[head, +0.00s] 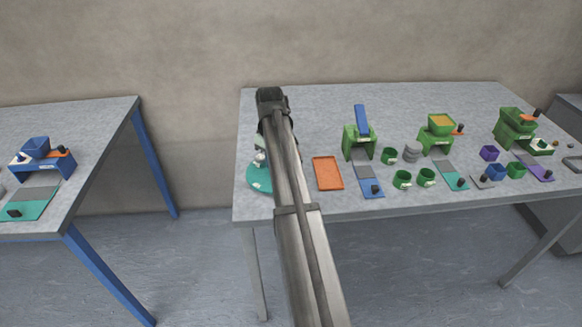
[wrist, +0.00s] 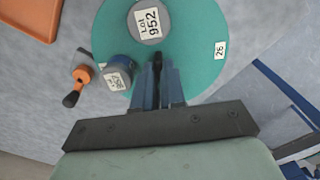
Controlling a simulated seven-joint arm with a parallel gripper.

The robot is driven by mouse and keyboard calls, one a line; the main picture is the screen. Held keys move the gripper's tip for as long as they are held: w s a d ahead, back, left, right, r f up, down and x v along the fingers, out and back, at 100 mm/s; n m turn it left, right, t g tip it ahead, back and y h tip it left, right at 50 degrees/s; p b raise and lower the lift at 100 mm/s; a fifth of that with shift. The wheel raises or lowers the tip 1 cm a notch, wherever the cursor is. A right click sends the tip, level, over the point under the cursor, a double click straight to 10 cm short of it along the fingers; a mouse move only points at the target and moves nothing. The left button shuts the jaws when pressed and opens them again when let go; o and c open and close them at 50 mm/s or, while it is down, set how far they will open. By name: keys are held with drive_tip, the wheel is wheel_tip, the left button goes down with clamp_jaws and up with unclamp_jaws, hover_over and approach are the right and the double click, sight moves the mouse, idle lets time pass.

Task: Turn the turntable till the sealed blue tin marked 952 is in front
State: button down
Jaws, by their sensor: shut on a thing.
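The teal turntable (wrist: 197,62) fills the upper middle of the wrist view. In the head view it (head: 257,180) is partly hidden behind my arm. A round grey-topped tin labelled "Lot 952" (wrist: 148,20) stands on it, cut by the top edge of the wrist view. A second, blue-sided tin (wrist: 117,72) with a hard-to-read white label stands near the rim. My gripper (wrist: 158,68) is over the turntable's near edge, right of the second tin, shut on a small dark peg (wrist: 158,57). The peg's base is hidden. My gripper's fingers are hidden in the head view.
A label "26" (wrist: 220,49) is on the turntable. An orange part with a black handle (wrist: 76,88) sits beside its rim. An orange tray (head: 328,174) lies right of the turntable. Green machines (head: 359,142) and several green cups (head: 402,180) stand further right.

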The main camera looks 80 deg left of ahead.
drive_tip(key=m, duration=0.4)
idle(0.3)
drive_tip(key=shift+m, duration=0.3)
drive_tip(key=m, duration=0.4)
drive_tip(key=c, duration=1.4)
unclamp_jaws()
